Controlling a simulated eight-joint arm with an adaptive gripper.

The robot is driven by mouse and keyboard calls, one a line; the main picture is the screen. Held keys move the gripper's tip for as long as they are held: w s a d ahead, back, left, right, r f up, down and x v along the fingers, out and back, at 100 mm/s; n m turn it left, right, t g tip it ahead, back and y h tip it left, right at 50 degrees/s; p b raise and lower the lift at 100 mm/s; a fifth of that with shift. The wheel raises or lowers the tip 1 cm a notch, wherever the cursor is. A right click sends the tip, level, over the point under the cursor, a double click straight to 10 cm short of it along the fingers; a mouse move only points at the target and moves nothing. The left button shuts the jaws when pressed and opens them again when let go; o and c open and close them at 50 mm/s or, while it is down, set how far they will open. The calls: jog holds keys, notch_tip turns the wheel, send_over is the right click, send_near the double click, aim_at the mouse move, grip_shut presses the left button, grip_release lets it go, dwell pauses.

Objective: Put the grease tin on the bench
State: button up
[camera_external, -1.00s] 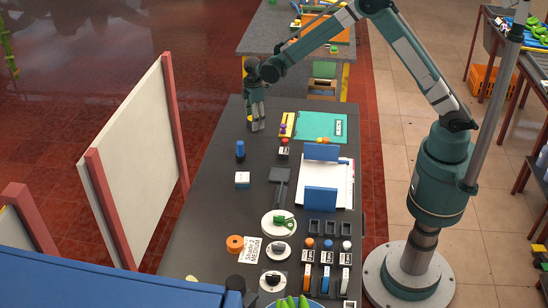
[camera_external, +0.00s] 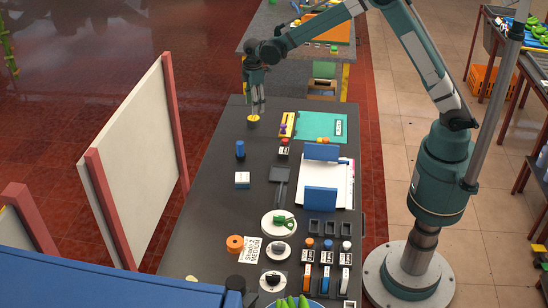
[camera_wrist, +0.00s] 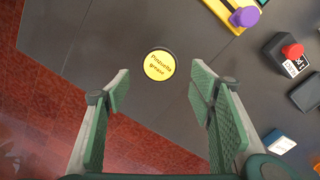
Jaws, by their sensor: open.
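The grease tin (camera_wrist: 159,65) is a small round tin with a yellow lid in the wrist view, standing on the dark bench (camera_wrist: 130,30). In the external view the tin (camera_external: 253,119) is at the far left end of the bench (camera_external: 215,210). My gripper (camera_external: 257,109) is just above the tin, with its fingers pointing down. In the wrist view my gripper (camera_wrist: 158,92) has its green-padded fingers wide apart. Nothing is between the pads, and the tin shows beyond the fingertips, apart from both.
A yellow piece with a purple knob (camera_wrist: 244,16) and a black block with a red knob (camera_wrist: 290,50) lie to the right. A blue-topped item (camera_external: 240,150) and a white box (camera_external: 242,180) stand nearer. The bench edge is close on the left.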

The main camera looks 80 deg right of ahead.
jog(key=shift+r, duration=1.6)
jog(key=shift+r, duration=0.1)
jog(key=s+a+r+m+t, duration=0.2)
jog(key=s+a+r, duration=0.4)
jog(key=s+r, duration=0.45)
jog(key=s+a+r+m+t, duration=0.1)
jog(key=s+a+r, duration=0.5)
jog(key=s+r, duration=0.4)
jog(key=s+a+f+m+t, duration=0.1)
jog(key=s+a, duration=0.2)
jog(key=s, duration=0.6)
jog(key=s+a+m+t, duration=0.1)
jog(key=s+a, duration=0.1)
jog(key=s, duration=0.7)
jog(key=s+a+f+m+t, duration=0.1)
jog(key=s+a+m+t, duration=0.1)
jog(key=s, duration=0.7)
jog(key=shift+s+a+f, duration=0.25)
jog(key=shift+a+f, duration=0.1)
jog(key=shift+a, duration=0.45)
